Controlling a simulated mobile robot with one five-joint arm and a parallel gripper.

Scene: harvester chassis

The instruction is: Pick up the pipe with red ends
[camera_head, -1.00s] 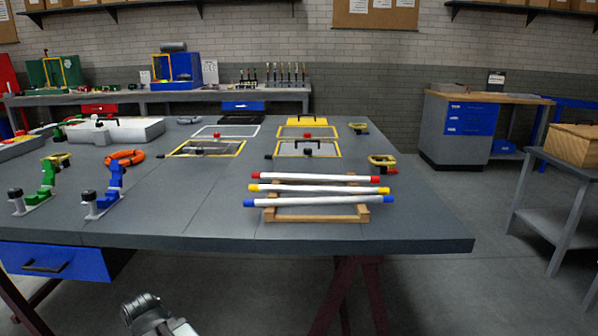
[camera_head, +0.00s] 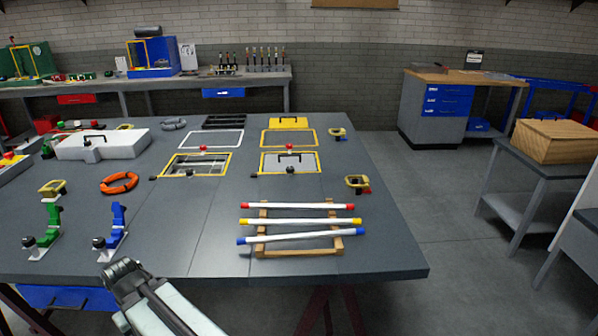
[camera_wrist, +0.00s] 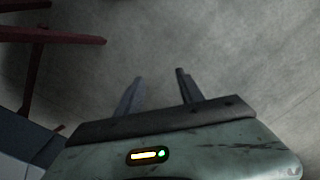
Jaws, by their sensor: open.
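The white pipe with red ends (camera_head: 284,206) lies across a wooden rack (camera_head: 336,243) near the front right of the grey table, in the head view. It is the farthest of three pipes. A pipe with yellow ends (camera_head: 300,221) lies just in front of it, and one with blue ends (camera_head: 290,237) is nearest. My gripper shows in the wrist view (camera_wrist: 160,84) with two dark fingers apart and nothing between them. It points toward the bare floor, away from the pipes. In the head view my arm is at the table's front edge, left of the rack.
Green and blue clamp-like fixtures (camera_head: 115,230) stand at the table's front left. An orange ring (camera_head: 119,183) and yellow-framed panels (camera_head: 290,162) lie farther back. A yellow clamp (camera_head: 357,184) stands behind the rack to the right. The table top (camera_head: 205,240) left of the rack is clear.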

